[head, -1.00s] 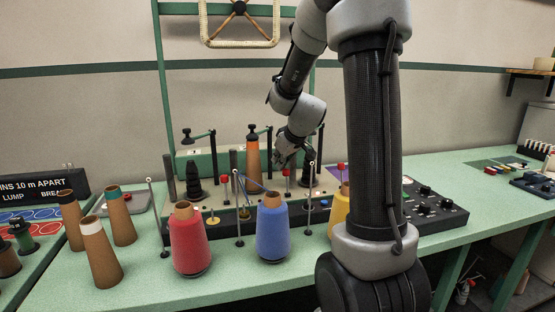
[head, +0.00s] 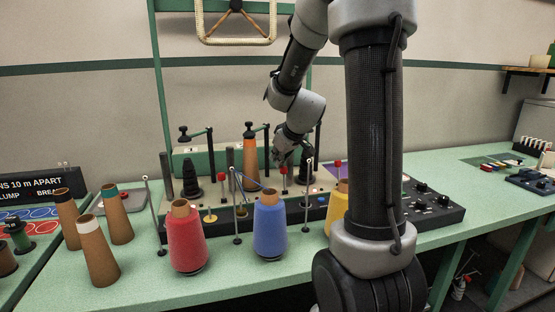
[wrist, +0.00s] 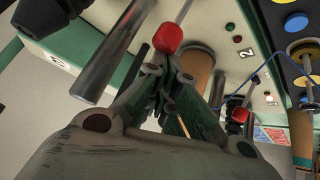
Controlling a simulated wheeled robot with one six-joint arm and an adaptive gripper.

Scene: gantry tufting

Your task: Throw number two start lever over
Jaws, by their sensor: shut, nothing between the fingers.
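A start lever with a red knob (wrist: 168,38) on a thin metal stem stands just ahead of my fingertips in the wrist view. In the head view its red knob (head: 284,169) is right below my gripper (head: 279,158). My gripper, also in the wrist view (wrist: 168,88), is shut and empty. Its tips are close to the knob; I cannot tell whether they touch. A second red-knobbed lever (wrist: 240,115) stands to the right. A plate reading 2 (wrist: 250,53) is on the panel between and above them; I cannot tell surely which lever it marks.
An orange-wound cone (head: 250,165) stands left of my gripper. A blue cone (head: 270,225), a red cone (head: 186,237) and thin upright posts stand in front of the panel. A metal rod (wrist: 112,53) is close left of my fingers. A blue thread crosses on the right.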

